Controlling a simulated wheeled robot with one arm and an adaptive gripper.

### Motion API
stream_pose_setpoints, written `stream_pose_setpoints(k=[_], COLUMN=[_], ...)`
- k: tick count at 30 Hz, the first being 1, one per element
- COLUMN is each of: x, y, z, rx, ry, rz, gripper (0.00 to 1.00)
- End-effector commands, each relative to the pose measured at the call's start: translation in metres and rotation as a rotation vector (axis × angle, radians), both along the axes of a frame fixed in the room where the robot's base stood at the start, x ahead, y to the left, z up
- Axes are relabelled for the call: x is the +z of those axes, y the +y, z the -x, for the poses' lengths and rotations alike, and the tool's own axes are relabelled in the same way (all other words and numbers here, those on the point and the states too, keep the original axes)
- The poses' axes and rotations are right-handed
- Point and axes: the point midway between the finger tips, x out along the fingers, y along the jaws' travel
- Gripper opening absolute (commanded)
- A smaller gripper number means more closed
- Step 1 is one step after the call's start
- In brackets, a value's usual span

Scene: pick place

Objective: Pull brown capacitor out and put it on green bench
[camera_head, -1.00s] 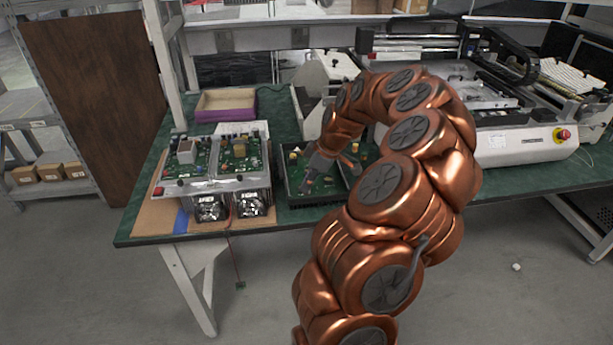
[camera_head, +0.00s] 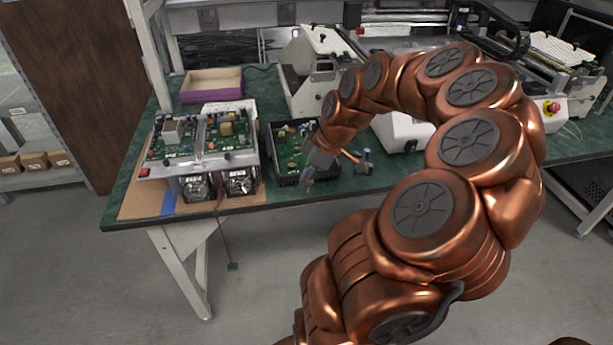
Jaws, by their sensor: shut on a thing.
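My gripper (camera_head: 312,178) is grey, at the end of my copper arm, low at the right front corner of the black open case with a green circuit board (camera_head: 287,150). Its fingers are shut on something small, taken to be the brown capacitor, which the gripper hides. I cannot make out its shape. The green bench (camera_head: 392,172) has bare surface just right of my gripper. A small blue-grey piece (camera_head: 367,156) shows right of the gripper; I cannot tell what it is.
A metal power unit with green boards and fans (camera_head: 200,155) stands on cardboard at the left. A purple-sided box (camera_head: 212,95) lies behind it. A white machine (camera_head: 318,55) stands behind the case. Larger equipment with a red button (camera_head: 552,107) fills the right back.

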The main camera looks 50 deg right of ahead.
Motion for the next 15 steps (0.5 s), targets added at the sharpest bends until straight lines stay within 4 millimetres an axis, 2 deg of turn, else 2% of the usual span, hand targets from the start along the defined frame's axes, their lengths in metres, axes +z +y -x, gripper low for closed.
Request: stream_pose_setpoints(k=[15], x=[0.0059], y=[0.0001], z=[-0.0005], rx=[0.001], ry=[0.000], rz=[0.000], gripper=[0.05])
